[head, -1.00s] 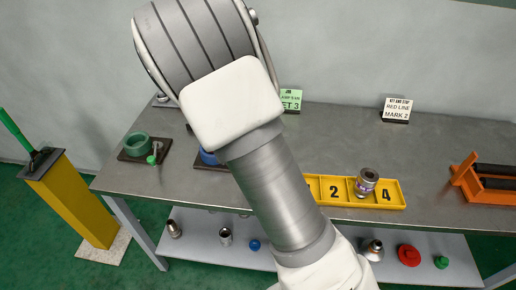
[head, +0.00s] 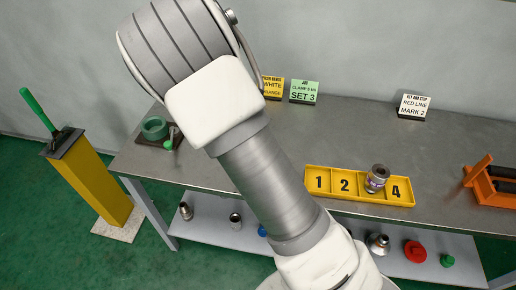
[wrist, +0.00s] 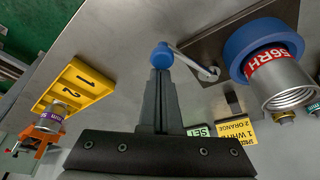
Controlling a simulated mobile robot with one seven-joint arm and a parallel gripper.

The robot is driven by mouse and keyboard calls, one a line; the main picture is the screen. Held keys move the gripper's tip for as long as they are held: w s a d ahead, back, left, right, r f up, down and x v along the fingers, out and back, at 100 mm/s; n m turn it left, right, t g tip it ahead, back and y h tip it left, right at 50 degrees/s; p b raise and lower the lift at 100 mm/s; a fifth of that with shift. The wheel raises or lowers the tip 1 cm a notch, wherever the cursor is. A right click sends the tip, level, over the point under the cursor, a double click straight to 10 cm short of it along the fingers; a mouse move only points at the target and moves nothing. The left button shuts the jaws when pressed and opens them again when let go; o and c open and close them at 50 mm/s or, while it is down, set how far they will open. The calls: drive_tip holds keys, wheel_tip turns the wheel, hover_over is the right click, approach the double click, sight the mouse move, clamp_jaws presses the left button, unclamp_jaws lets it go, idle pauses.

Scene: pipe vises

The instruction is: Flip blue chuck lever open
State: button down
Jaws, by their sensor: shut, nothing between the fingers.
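The blue chuck (wrist: 262,45) sits on a dark base plate (wrist: 205,48) at the upper right of the wrist view. A silver threaded pipe piece (wrist: 288,84) with a red label sticks out of it. The chuck's lever (wrist: 192,62) is a metal rod running from a pivot beside the chuck to a blue ball knob (wrist: 162,55). My gripper (wrist: 160,76) is shut and empty, its fingertips right at the knob; I cannot tell whether they touch. In the head view my arm hides the blue chuck and gripper.
A green chuck (head: 155,127) stands at the bench's left end. A yellow numbered tray (head: 345,196) holds a metal fitting (head: 376,178). An orange stand (head: 478,178) is at the right. Sign cards (head: 304,91) stand at the back. Bare bench (head: 350,140) lies behind the tray.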

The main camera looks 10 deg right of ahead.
drive_tip(key=w+d, duration=0.2)
drive_tip(key=d, duration=0.2)
drive_tip(key=p+v, duration=0.1)
drive_tip(key=v, duration=0.9)
drive_tip(key=shift+a+r, duration=0.3)
drive_tip(key=shift+s, duration=0.1)
drive_tip(key=s+d+r+n+t+y, duration=0.1)
drive_tip(key=s+r+n, duration=0.5)
drive_tip(key=s, duration=0.6)
drive_tip(key=s+d+r+n+t+y, duration=0.2)
drive_tip(key=s+r+n, duration=0.4)
drive_tip(key=s+r, duration=0.5)
drive_tip(key=shift+s+d+t, duration=0.3)
drive_tip(key=shift+s+d, duration=0.35)
drive_tip(key=shift+d, duration=0.25)
